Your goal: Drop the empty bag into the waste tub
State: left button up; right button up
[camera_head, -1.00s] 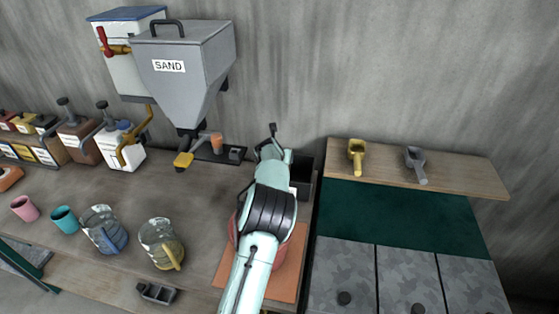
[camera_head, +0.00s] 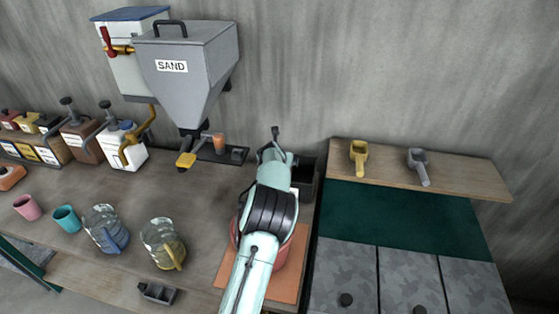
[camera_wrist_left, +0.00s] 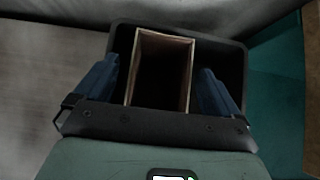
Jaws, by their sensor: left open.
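The waste tub is a dark rectangular bin (camera_head: 307,188) at the back of the bench, partly hidden behind my left arm in the head view. Its rim also shows in the left wrist view (camera_wrist_left: 231,46). The empty bag (camera_wrist_left: 190,75) is an open, box-shaped bag with a brown rim and a dark inside. It appears upright within the tub's outline; how deep it sits is hidden. My left gripper (camera_wrist_left: 155,88) is open over the tub, with one blue finger on each side of the bag and visible gaps between. My right gripper is not in view.
A red round container (camera_head: 283,258) on an orange mat (camera_head: 288,286) is partly under my left arm. The sand hopper (camera_head: 190,75) hangs at the back left. Jugs (camera_head: 163,243) and cups stand to the left. A shelf (camera_head: 455,173) with two scoops is at the right.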

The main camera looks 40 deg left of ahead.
pick_arm(q)
jog(key=v, duration=1.2)
jog(key=shift+f, duration=0.15)
